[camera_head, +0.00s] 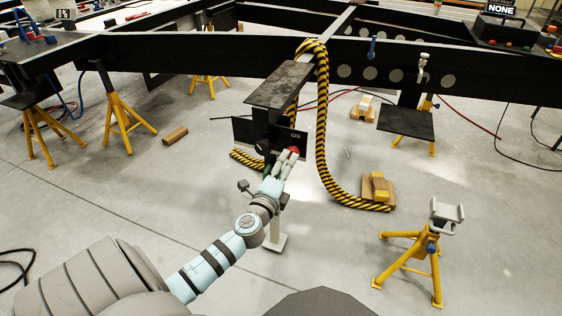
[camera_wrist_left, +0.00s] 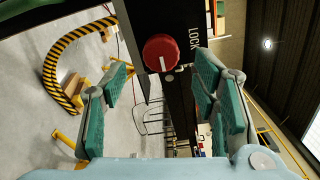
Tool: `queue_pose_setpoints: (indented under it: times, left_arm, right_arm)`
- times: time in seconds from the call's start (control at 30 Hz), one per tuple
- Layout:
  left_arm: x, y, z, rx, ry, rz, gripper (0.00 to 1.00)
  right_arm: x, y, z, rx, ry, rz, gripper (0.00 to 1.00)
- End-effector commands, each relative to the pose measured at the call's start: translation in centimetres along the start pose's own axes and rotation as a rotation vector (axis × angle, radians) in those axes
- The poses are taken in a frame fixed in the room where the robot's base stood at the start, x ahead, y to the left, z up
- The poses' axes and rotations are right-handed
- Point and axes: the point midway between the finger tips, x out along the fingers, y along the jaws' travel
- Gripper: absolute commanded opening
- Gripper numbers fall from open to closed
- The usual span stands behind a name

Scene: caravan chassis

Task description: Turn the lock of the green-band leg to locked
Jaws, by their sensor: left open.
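The lock is a round red knob (camera_wrist_left: 161,53) on a black plate (camera_wrist_left: 188,22) lettered "LOCK". In the left wrist view the knob's white mark points toward the picture's bottom, while the lettering lies to its right. The grey leg (camera_head: 277,222) stands under the chassis, partly hidden by my arm; a small bit of green (camera_head: 268,172) shows beside the gripper.
A black plate (camera_head: 280,85) juts out above the lock. A striped yellow-black hose (camera_head: 322,130) hangs just right of it and shows at left in the wrist view. A yellow stand (camera_head: 410,262) is at right, and wheel chocks (camera_head: 377,188) lie on the floor.

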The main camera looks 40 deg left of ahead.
Motion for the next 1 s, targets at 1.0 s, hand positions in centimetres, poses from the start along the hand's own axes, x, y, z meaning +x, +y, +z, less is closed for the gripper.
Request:
queue_pose_setpoints:
  times: [1.0]
  left_arm:
    - [-6.3, 5.6, 0.4, -0.27, -0.037, 0.167, 0.54]
  right_arm:
    - [0.0, -0.1, 0.0, 0.001, 0.0, -0.001, 0.4]
